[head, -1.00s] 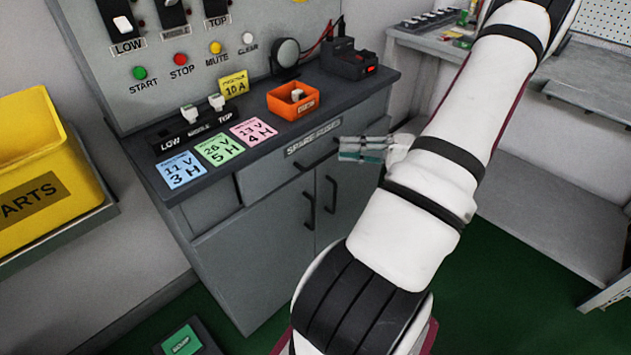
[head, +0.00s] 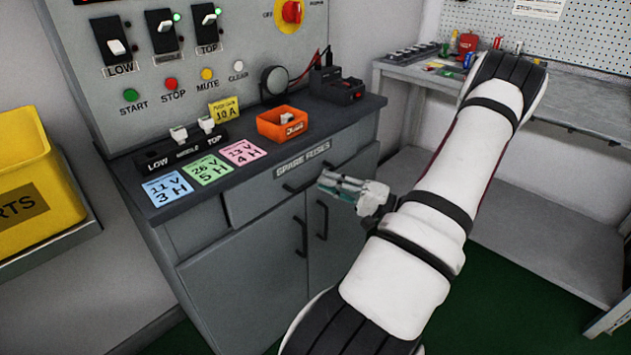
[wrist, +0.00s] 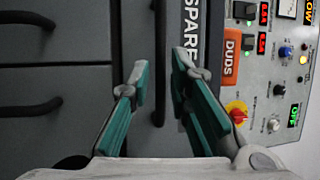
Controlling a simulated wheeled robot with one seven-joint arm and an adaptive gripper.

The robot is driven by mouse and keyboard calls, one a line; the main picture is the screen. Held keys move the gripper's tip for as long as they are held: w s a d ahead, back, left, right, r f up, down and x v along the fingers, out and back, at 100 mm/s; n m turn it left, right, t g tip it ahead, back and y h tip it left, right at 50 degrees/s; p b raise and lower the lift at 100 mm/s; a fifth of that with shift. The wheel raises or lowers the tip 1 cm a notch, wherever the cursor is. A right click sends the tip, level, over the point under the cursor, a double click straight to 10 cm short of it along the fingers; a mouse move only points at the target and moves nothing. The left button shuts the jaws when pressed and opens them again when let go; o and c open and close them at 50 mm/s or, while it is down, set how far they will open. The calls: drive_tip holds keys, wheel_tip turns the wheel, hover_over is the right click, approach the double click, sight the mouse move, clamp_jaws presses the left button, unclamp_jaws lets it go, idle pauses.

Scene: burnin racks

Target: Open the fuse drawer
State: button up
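The fuse drawer (head: 256,191) is the grey front labelled SPARE FUSES, under the dark worktop of the cabinet. It looks closed. Its dark bar handle (head: 305,179) is partly visible behind my gripper (head: 334,184), which is in front of the drawer's right part. In the wrist view, the handle (wrist: 160,60) runs up the picture between the two green-padded fingers of my gripper (wrist: 160,78). The fingers are apart with nothing held. I cannot tell how far the handle is beyond the fingertips. The SPARE label (wrist: 190,25) is right of the handle.
Two door handles (head: 301,237) (head: 322,221) stick out below the drawer. An orange bin (head: 282,123) and colored cards stand on the worktop. A yellow parts bin (head: 35,180) is at left, and a workbench (head: 560,110) is at right. Green floor is clear.

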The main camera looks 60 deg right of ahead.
sight(317, 178)
drive_tip(key=shift+x, duration=1.85)
clamp_jaws()
drive_tip(key=shift+s, duration=0.15)
